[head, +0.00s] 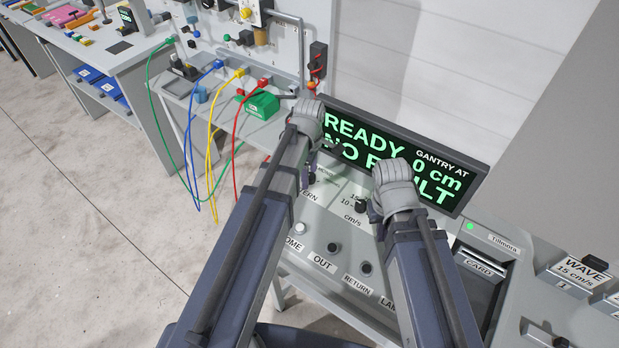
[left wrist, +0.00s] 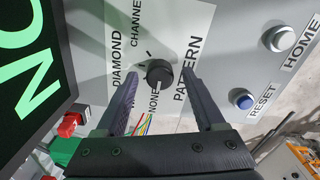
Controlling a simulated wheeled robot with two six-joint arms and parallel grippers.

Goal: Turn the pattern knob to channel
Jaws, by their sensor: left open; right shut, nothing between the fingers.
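The pattern knob (left wrist: 158,73) is a round black knob on the pale control panel, in the left wrist view. The labels PATTERN, NONE, DIAMOND and CHANNEL stand around it. Its pale pointer mark appears to face NONE. My left gripper (left wrist: 165,100) is open, with one dark finger on each side of the knob's near side; I cannot tell whether either touches it. In the head view my left gripper (head: 310,152) is over the panel and largely hides the knob. My right gripper (head: 380,203) is shut and empty, over the panel to the right.
A display (head: 350,135) reading READY and NO FAULT stands behind the grippers. A second black knob (head: 362,206) marked cm/s is close to my right gripper. HOME (left wrist: 278,38) and RESET (left wrist: 243,100) buttons lie to the right. Coloured cables (head: 213,125) hang at the left.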

